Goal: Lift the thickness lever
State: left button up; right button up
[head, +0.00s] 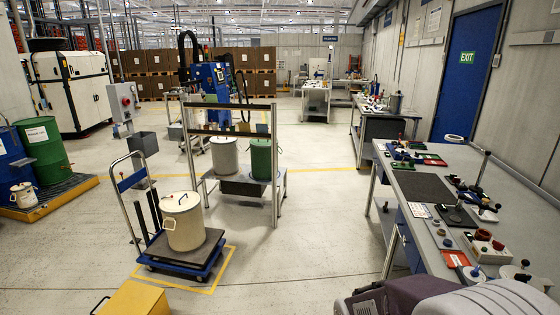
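Neither of my grippers shows in the head view. On the long grey workbench (421,233) at the right stand several small devices, too small to make out clearly. One is a dark, flat-based device (456,215) with a small upright part. A thin dark post with a knob (484,167) rises near the bench's far side. I cannot tell which of these parts is the thickness lever, or whether it is raised or lowered.
A blue cart (185,262) carries a cream drum (183,222) on the floor. A metal frame stand (276,170) with drums is behind it. A yellow box (137,299) sits at the lower left. Floor between cart and bench is clear. Purple-grey shapes fill the lower right.

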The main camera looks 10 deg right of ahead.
aim_at(402, 152)
jog(key=i+l+z, duration=0.25)
jog(key=i+z, duration=0.15)
jog(key=i, duration=0.85)
jog(key=i+j+z, duration=0.15)
jog(key=i+z, duration=0.25)
jog(key=i, duration=0.9)
jog(key=i+l, duration=0.2)
jog(key=i, duration=0.25)
jog(key=i+l, duration=0.2)
jog(key=i, duration=0.2)
jog(key=i+l, duration=0.25)
jog(key=i, duration=0.2)
